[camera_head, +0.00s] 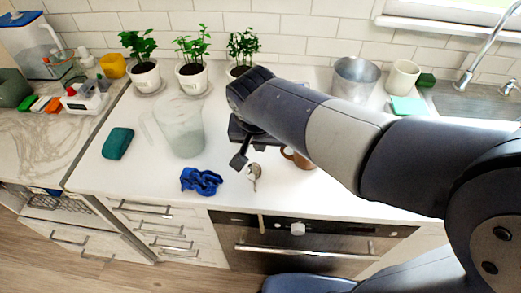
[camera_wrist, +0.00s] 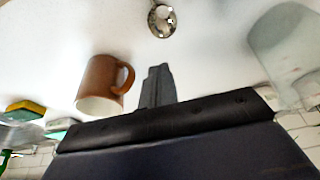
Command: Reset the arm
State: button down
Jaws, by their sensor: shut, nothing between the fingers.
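My arm reaches from the right across the white counter in the head view. My gripper (camera_head: 240,160) hangs above the counter, pointing down, with nothing in it. In the wrist view its fingers (camera_wrist: 157,85) are together and empty. A brown mug (camera_head: 299,159) stands on the counter just right of my gripper, partly hidden by my arm; it also shows in the wrist view (camera_wrist: 103,78). A metal spoon (camera_head: 254,177) lies in front of my gripper and shows in the wrist view (camera_wrist: 162,20).
A clear pitcher (camera_head: 183,128) stands left of my gripper. A blue cloth (camera_head: 201,181) and a teal sponge-like object (camera_head: 117,143) lie on the counter. Potted plants (camera_head: 193,76) line the wall. A metal pot (camera_head: 355,79) and a cream cup (camera_head: 402,77) stand behind my arm.

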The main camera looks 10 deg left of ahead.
jog(key=shift+v, duration=1)
send_near(262, 154)
jog(key=f, duration=0.5)
jog(key=shift+w+f+p, duration=0.25)
jog(key=shift+f+p, duration=0.1)
jog(key=shift+w, duration=0.85)
jog(key=shift+f, duration=0.1)
